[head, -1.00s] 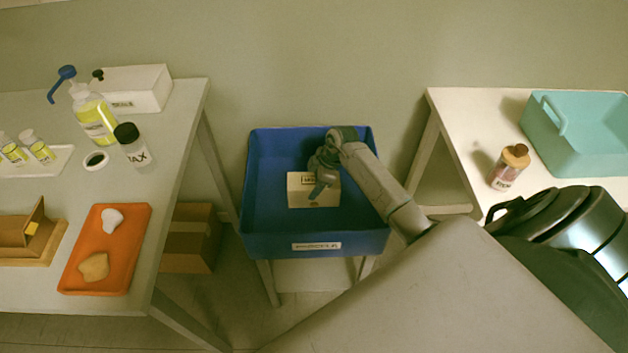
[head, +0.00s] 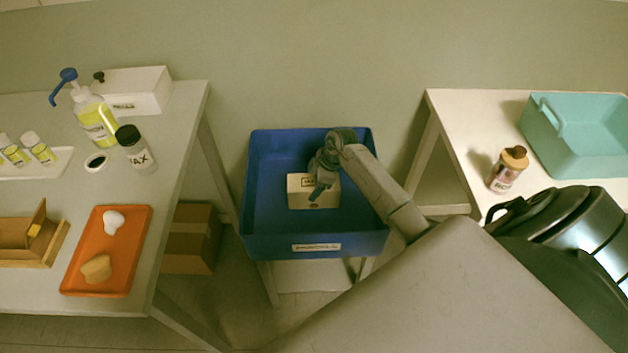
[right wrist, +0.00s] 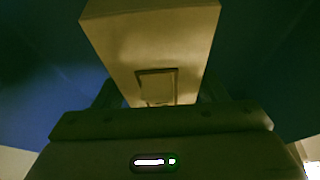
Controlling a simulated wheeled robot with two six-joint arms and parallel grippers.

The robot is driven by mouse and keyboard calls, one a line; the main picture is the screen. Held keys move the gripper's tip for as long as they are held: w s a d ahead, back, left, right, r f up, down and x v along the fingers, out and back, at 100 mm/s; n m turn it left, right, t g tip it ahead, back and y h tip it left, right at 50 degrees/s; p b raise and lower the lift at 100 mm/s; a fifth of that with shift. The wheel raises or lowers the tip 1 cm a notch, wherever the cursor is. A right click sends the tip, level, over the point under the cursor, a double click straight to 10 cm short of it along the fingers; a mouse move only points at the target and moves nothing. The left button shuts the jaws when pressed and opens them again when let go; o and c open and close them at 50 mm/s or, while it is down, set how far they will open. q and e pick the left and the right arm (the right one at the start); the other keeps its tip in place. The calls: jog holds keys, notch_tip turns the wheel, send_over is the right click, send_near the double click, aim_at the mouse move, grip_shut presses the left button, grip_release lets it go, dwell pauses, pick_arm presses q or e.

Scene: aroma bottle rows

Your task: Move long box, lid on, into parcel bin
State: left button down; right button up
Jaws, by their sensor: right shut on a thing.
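The long box (head: 299,196) is pale cream with a small dark-edged label, and its lid looks on. It is inside the blue parcel bin (head: 316,250) in the head view. My right gripper (head: 318,190) reaches down into the bin and is shut on the box. In the right wrist view the box (right wrist: 155,40) extends out from between the fingers, with the blue bin around it. I cannot tell whether the box touches the bin floor. My left gripper is not in view.
The left table holds an orange tray (head: 84,276), a pump bottle (head: 97,118), a black-capped bottle (head: 138,155) and a white box (head: 140,90). The right table holds a cork-capped bottle (head: 505,175) and a teal crate (head: 580,155). A cardboard box (head: 190,240) is under the left table.

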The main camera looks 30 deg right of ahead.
jog(key=shift+f, duration=0.5)
dwell(0.3)
jog(key=o, duration=1.1)
